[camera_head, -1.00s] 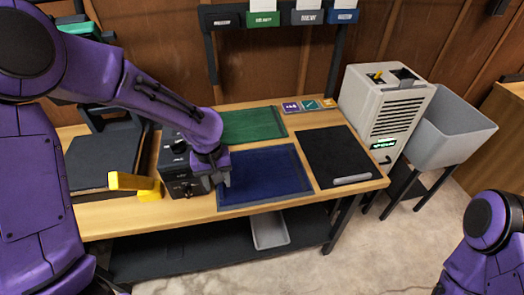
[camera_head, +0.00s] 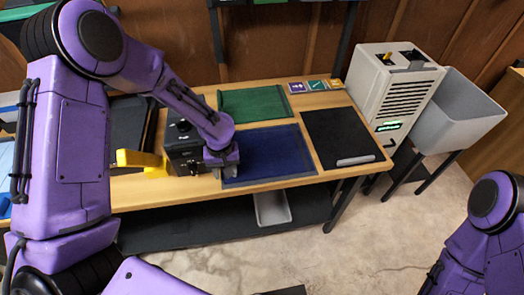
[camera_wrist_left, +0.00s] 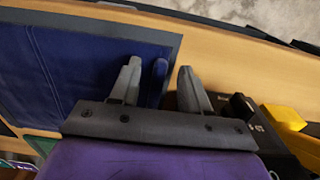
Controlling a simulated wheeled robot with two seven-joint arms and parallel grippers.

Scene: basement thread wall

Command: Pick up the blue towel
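The blue towel (camera_head: 272,150) lies flat on the wooden table, with a dark border around it. It also shows at the left of the left wrist view (camera_wrist_left: 85,62). My left gripper (camera_head: 224,172) is over the towel's left edge, beside the black box. In the left wrist view its two fingers (camera_wrist_left: 160,85) stand apart, with a narrow raised blue strip showing between them. I cannot tell whether the fingers touch the towel. The gripper hides part of the towel's left edge. My right arm is at the lower right; its gripper is out of view.
A black box (camera_head: 186,150) and a yellow object (camera_head: 140,159) are left of the gripper. A green towel (camera_head: 254,102) lies behind, and a black mat (camera_head: 340,135) lies to the right. A beige machine (camera_head: 392,85) and a grey bin (camera_head: 455,115) stand right of the table.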

